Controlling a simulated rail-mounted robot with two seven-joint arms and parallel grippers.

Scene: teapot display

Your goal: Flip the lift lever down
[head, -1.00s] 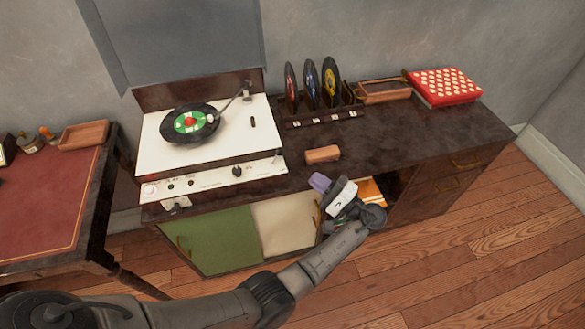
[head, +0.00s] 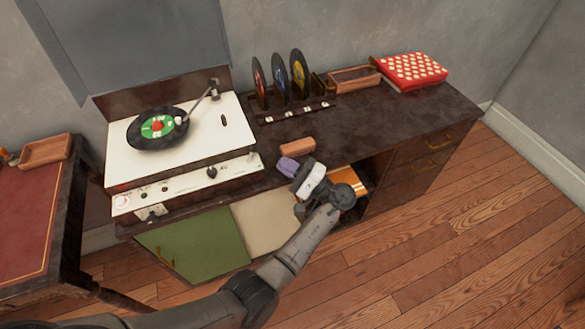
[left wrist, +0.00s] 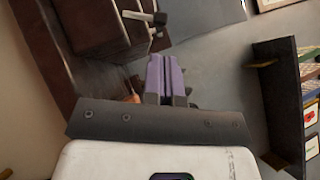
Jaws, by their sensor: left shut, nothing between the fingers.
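The turntable (head: 191,169) stands at the left end of the dark cabinet, with a black record (head: 138,141) with a green label on its white deck. Its tonearm (head: 201,101) reaches over the record from the right. A small dark upright piece (head: 223,120) right of the tonearm looks like the lift lever; its position is too small to tell. My left gripper (head: 287,165) is shut and empty at the cabinet's front edge, right of the turntable and apart from it. Its purple fingers also show together in the left wrist view (left wrist: 165,77). My right gripper is not in view.
A brown block (head: 297,145) lies just behind my left gripper. A record rack (head: 292,112), a wooden tray (head: 354,80) and a red patterned box (head: 413,69) stand further right. Below are a green door (head: 195,243) and an open compartment (head: 366,172). The cabinet top's right part is clear.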

